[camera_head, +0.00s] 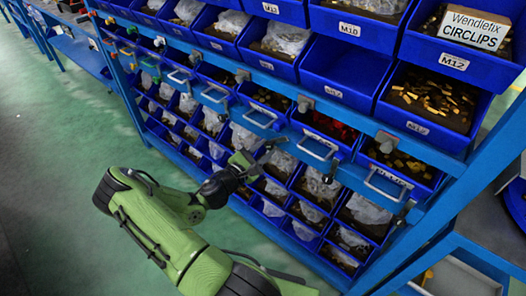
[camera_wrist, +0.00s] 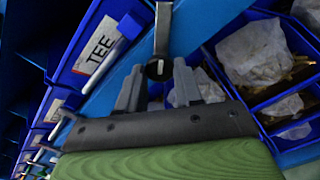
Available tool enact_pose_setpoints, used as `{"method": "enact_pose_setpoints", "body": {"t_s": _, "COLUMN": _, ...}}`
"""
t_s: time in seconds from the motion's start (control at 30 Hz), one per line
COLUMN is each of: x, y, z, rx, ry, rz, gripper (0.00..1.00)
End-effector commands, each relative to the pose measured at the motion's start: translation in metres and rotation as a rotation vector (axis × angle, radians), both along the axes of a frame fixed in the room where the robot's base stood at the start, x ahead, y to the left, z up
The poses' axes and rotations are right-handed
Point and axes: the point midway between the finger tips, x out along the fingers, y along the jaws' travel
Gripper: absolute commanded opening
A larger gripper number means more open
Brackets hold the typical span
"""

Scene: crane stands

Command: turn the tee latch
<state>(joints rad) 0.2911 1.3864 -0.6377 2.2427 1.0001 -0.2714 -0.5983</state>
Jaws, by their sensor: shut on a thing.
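A blue drawer labelled TEE (camera_wrist: 97,50) is at the upper left of the wrist view. Beside it, the tee latch (camera_wrist: 162,30), a narrow grey metal lever with a dark round end, hangs down along the blue frame. My gripper (camera_wrist: 158,74) has one grey finger on each side of the lever's lower end and is shut on it. In the head view my gripper (camera_head: 260,160) is at the rack front, below the row of handled drawers. The latch is too small and covered to make out there.
The blue rack (camera_head: 455,165) is full of open bins holding small parts and clear bags. A CIRCLIPS sign (camera_head: 473,30) stands at the upper right. Handles (camera_head: 388,185) stick out along the drawer row. Green floor (camera_head: 60,130) is free at the left.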

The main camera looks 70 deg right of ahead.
Motion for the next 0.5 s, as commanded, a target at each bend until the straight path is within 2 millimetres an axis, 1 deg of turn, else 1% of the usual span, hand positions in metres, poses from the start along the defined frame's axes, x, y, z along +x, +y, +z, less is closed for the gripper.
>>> {"method": "enact_pose_setpoints", "body": {"t_s": 0.3, "x": 0.0000, "y": 0.0002, "z": -0.0020, "rx": -0.118, "ry": -0.275, "rz": 0.000, "gripper": 0.04}}
{"method": "enact_pose_setpoints", "body": {"t_s": 0.5, "x": 0.0001, "y": 0.0002, "z": -0.0021, "rx": -0.184, "ry": -0.427, "rz": 0.000, "gripper": 0.04}}
